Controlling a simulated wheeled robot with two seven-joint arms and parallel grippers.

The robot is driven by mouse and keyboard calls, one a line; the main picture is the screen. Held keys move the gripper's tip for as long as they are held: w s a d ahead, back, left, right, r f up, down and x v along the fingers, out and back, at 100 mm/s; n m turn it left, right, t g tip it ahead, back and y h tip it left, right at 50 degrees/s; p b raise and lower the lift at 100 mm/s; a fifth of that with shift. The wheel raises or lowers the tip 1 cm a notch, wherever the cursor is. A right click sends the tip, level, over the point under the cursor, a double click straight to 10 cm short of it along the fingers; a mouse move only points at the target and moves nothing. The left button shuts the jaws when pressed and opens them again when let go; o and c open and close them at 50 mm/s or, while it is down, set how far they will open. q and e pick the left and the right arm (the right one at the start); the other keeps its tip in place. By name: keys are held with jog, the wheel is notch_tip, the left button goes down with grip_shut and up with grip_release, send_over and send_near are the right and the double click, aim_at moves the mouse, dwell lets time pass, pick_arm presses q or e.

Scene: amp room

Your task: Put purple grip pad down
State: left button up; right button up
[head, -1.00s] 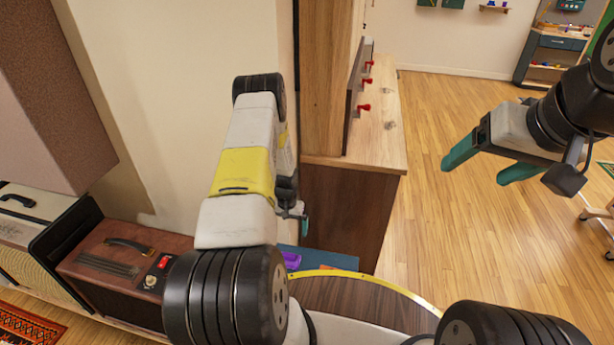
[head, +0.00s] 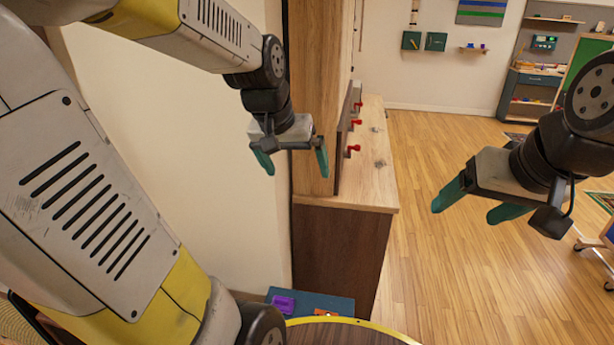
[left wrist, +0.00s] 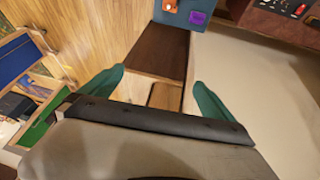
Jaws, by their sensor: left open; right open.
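The purple grip pad (head: 284,304) lies on a blue-grey surface (head: 340,307) low in the head view, just past the yellow-edged round top. It also shows in the left wrist view (left wrist: 198,17), near the top. My left gripper (head: 292,165) is open and empty, raised well above and apart from the pad, in front of the pale wall and wooden post. Its two teal fingers (left wrist: 158,90) are spread in the left wrist view with nothing between them. My right gripper (head: 470,205) is open and empty over the wood floor at the right.
A wooden cabinet (head: 340,245) with red-handled fittings (head: 352,150) on a board stands beyond the pad. An orange item (left wrist: 170,5) lies near the pad. A round dark top with a yellow rim (head: 340,321) is in front. Open floor (head: 440,270) lies to the right.

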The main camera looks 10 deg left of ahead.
pick_arm(q)
jog(key=s+d+r, duration=0.1)
jog(key=s, duration=0.4)
jog(key=s+d+r+t, duration=0.1)
jog(key=s, duration=0.5)
jog(key=shift+d+r+m+h, duration=0.3)
jog(key=shift+d+r+h, duration=0.05)
jog(key=shift+h, duration=0.05)
